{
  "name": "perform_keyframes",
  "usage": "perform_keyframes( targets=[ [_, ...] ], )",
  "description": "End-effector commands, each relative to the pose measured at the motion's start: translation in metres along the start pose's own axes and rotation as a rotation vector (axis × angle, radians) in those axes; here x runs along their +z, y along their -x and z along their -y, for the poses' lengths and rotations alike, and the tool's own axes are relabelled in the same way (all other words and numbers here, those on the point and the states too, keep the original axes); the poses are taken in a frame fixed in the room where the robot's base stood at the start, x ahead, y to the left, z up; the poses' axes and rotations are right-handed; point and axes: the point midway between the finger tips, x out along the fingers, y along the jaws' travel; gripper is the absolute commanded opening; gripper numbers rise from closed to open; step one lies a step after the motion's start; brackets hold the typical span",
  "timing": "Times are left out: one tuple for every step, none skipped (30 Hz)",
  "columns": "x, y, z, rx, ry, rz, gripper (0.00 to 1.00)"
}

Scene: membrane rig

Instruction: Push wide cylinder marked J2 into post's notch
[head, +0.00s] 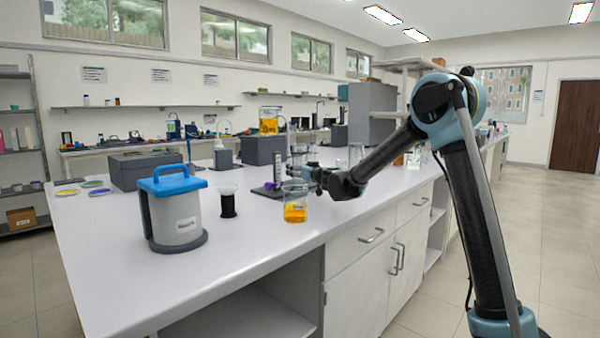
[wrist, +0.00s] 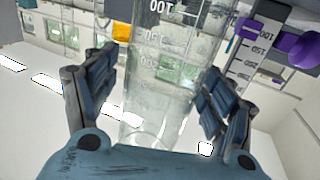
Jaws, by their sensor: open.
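A clear graduated cylinder (wrist: 160,80) stands between the spread fingers of my gripper (wrist: 158,72) in the wrist view, which is upside down. Gaps show between the cylinder and both fingers. In the head view the clear cylinder (head: 299,157) is just left of my gripper (head: 314,173). No J2 mark is legible. A white graduated strip (wrist: 248,55) with purple clamp parts (wrist: 296,46) is at the right of the wrist view. It shows in the head view (head: 278,170) beside the cylinder. I cannot make out a notch.
A beaker of orange liquid (head: 296,207) stands near the bench's front edge, below my gripper. Another orange beaker (head: 269,121) sits high on a dark block (head: 264,151). A blue-handled canister (head: 174,212) and a black holder (head: 228,204) stand left.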

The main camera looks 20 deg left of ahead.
Motion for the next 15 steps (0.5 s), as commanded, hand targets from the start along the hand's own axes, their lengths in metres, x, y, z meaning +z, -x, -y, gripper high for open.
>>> perform_keyframes(
  targets=[
    [0.0, 0.003, 0.0, 0.0, 0.0, 0.0, 0.76],
    [0.0, 0.005, 0.0, 0.0, 0.0, 0.0, 0.76],
    [0.0, 0.009, 0.0, 0.0, 0.0, 0.0, 0.76],
    [0.0, 0.012, -0.001, 0.0, 0.0, 0.0, 0.76],
    [0.0, 0.016, -0.001, 0.001, 0.0, 0.0, 0.76],
    [0.0, 0.022, -0.001, 0.001, 0.0, 0.0, 0.76],
    [0.0, 0.027, -0.001, 0.001, 0.0, 0.001, 0.76],
    [0.0, 0.033, -0.001, 0.001, 0.0, 0.001, 0.76],
    [0.0, 0.04, -0.001, 0.001, 0.0, 0.001, 0.76],
    [0.0, 0.045, -0.001, 0.001, 0.0, 0.001, 0.76],
    [0.001, 0.051, -0.001, 0.001, 0.0, 0.001, 0.76],
    [0.001, 0.058, -0.001, 0.001, 0.0, 0.001, 0.76],
    [0.001, 0.064, -0.001, 0.001, 0.0, 0.001, 0.76],
    [0.001, 0.069, -0.001, 0.001, 0.0, 0.002, 0.76],
    [0.001, 0.076, -0.001, 0.001, 0.0, 0.002, 0.76]
  ],
)
